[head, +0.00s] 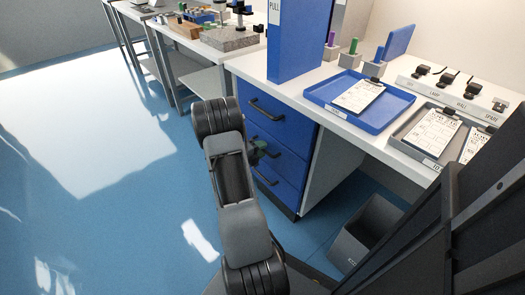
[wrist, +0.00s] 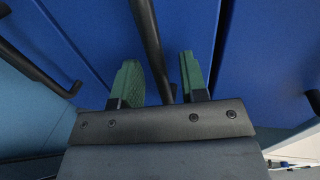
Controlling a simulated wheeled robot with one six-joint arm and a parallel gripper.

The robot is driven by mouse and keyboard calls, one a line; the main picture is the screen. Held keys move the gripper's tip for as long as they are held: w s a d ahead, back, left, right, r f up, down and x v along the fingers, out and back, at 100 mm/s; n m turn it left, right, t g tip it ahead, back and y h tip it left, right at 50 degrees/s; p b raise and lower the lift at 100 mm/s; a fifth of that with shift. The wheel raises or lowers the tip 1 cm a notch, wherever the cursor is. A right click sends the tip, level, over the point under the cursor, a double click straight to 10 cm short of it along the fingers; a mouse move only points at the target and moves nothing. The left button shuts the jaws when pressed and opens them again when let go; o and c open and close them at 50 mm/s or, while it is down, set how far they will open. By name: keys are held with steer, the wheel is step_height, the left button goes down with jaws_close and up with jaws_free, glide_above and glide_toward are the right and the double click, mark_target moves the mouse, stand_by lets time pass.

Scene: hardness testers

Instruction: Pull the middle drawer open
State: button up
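The blue drawer unit under the white bench has three stacked drawers, and all look closed. The middle drawer (head: 286,147) sits between the top drawer (head: 290,118) and the bottom drawer (head: 288,183). My gripper (head: 259,149) is at the middle drawer's front, its green fingers partly hidden behind my arm. In the wrist view, the dark bar handle (wrist: 150,40) runs between the two green fingers of my gripper (wrist: 162,80). Gaps show on both sides of the bar, so the fingers are open around it. The middle drawer's blue front (wrist: 110,35) fills the background.
Neighbouring drawer handles show at the left (wrist: 38,68) and right edge (wrist: 314,100) of the wrist view. A grey bin (head: 365,232) stands right of the drawers. A blue tray (head: 392,112) lies on the bench above. The blue floor left of the drawers is clear.

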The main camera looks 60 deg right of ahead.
steer(key=shift+s+d+f, duration=0.1)
steer(key=shift+s+d, duration=0.1)
steer(key=shift+d, duration=0.3)
steer(key=shift+c, duration=0.2)
jaws_close()
